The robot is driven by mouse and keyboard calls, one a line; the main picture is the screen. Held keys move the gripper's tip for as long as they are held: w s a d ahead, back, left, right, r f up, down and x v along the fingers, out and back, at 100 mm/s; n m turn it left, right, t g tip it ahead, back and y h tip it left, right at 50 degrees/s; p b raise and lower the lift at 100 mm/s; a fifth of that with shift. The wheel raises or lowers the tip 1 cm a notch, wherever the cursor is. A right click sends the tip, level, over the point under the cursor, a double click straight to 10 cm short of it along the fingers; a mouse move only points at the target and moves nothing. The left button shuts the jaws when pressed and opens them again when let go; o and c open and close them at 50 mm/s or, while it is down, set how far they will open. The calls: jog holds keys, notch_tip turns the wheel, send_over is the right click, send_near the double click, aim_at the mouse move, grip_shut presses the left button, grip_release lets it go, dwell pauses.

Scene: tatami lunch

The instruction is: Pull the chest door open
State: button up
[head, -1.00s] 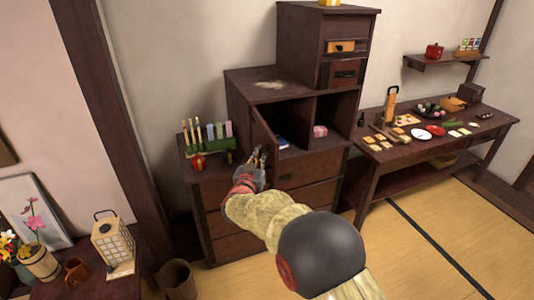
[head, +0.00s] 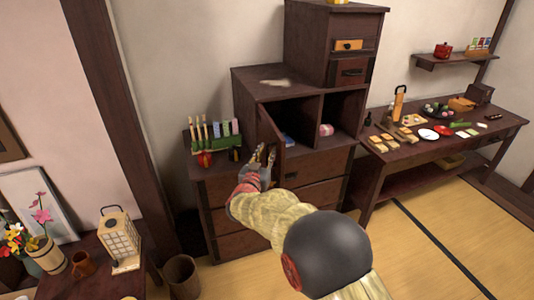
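The dark wood chest (head: 265,82) stands against the back wall. Its small door (head: 270,133) is hinged at the left of the left upper compartment and stands partly open, swung out toward me. Part of the compartment shows behind it, with a blue and white item (head: 288,141) inside. My gripper (head: 264,153) is at the lower part of the door, on its outer left side. Its two fingertips show apart, with nothing seen between them. Whether they touch the door cannot be told. My arm hides part of the drawers below.
A low cabinet (head: 203,170) with a green rack of brushes (head: 213,142) stands left of the door. A side table (head: 380,158) with food and dishes is at the right. A bin (head: 182,277) and lantern (head: 118,240) are at the lower left. The tatami (head: 440,215) at right is clear.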

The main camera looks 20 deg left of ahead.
jog(key=s, duration=1.1)
jog(key=shift+s, duration=0.25)
jog(key=shift+a+f, duration=0.1)
jog(key=shift+a, duration=0.05)
